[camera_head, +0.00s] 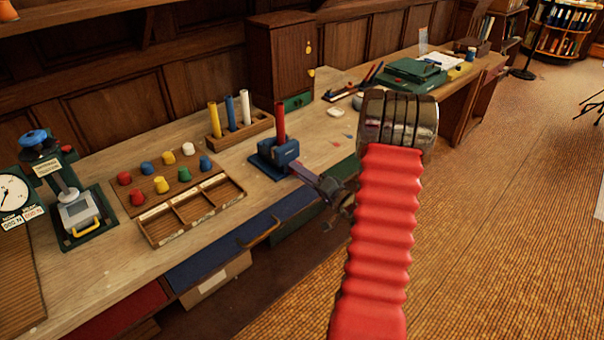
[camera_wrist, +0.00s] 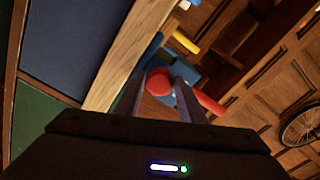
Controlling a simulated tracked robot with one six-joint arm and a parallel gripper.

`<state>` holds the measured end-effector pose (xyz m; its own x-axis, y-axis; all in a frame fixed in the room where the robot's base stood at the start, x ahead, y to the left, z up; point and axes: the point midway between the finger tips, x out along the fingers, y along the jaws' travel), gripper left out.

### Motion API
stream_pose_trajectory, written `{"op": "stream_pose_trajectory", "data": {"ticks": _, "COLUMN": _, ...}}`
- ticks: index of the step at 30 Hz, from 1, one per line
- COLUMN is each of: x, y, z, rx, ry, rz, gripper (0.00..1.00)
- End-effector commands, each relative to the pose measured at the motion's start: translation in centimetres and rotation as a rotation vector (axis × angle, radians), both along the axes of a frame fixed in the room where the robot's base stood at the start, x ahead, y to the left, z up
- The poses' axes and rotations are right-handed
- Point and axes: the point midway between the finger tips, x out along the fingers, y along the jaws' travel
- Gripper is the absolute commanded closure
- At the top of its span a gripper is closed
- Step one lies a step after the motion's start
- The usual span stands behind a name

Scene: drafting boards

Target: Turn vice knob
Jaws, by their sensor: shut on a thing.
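The blue vice (camera_head: 268,158) stands on the workbench near its front edge, with a red rod (camera_head: 281,122) upright in it. My gripper (camera_head: 299,172) reaches the vice's front from the right. In the wrist view, my gripper (camera_wrist: 162,84) is shut on a round red knob (camera_wrist: 157,77) on the vice's front, one finger on each side. The blue vice body (camera_wrist: 185,68) and the red rod (camera_wrist: 209,102) show behind the fingers. In the head view the knob is hidden by my gripper.
A wooden rack (camera_head: 244,133) with yellow, blue and white rods stands behind the vice. Left are coloured knobs on a board (camera_head: 137,207), a divided tray (camera_head: 190,222) and a gauge device (camera_head: 80,212). A cabinet (camera_head: 280,60) stands behind. The floor (camera_head: 500,200) at right is clear.

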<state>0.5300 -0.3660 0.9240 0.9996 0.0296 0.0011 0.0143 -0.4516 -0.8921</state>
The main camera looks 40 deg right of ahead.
Motion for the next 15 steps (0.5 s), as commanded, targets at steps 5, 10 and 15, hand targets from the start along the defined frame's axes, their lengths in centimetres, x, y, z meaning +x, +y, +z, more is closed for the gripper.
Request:
{"op": "stream_pose_trajectory", "data": {"ticks": 5, "x": -0.14, "y": -0.16, "z": -0.37, "rx": 0.074, "ry": 0.011, "rz": -0.007, "gripper": 0.86}}
{"op": "stream_pose_trajectory", "data": {"ticks": 10, "x": -0.14, "y": -0.17, "z": -0.37, "rx": 0.103, "ry": 0.012, "rz": -0.008, "gripper": 0.86}}
{"op": "stream_pose_trajectory", "data": {"ticks": 15, "x": -0.15, "y": -0.17, "z": -0.37, "rx": 0.108, "ry": 0.012, "rz": -0.008, "gripper": 0.86}}
